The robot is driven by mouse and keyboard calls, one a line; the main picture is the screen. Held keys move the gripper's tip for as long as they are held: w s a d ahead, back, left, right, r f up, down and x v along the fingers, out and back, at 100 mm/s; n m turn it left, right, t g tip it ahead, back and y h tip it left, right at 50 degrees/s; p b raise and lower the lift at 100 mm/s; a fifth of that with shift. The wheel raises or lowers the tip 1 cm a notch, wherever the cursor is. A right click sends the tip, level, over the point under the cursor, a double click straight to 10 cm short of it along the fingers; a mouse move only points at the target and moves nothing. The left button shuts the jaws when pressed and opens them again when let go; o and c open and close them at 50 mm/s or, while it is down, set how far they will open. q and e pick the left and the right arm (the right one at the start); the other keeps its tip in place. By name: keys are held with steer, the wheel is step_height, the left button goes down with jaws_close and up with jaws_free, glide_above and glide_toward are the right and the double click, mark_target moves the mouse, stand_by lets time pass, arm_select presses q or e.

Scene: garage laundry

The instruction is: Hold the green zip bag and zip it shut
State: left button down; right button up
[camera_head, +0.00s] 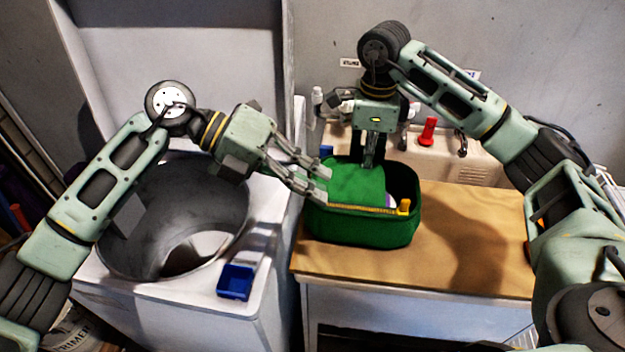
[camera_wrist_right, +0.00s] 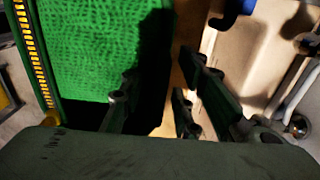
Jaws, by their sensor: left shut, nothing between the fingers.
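The green zip bag (camera_head: 355,228) stands upright on the wooden worktop in the head view. A green flap (camera_head: 355,182) covers part of its top; the right side is a dark gap, with something white and purple partly visible inside. A yellow zip (camera_head: 362,209) runs along the front rim, with a yellow pull (camera_head: 404,206) at its right end. My left gripper (camera_head: 322,186) is shut and empty at the bag's left front rim. My right gripper (camera_head: 369,163) points down at the bag's back edge. The right wrist view shows its fingers beside the green fabric (camera_wrist_right: 105,45); their grip is unclear.
The wooden worktop (camera_head: 470,240) is clear right of the bag. A sink (camera_head: 455,150) with a red-handled item (camera_head: 428,130) lies behind. At left are an open metal drum (camera_head: 130,235) and a small blue box (camera_head: 236,282) on a white machine.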

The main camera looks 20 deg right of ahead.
step_height(320, 180, up, 10)
stand_by(0.4)
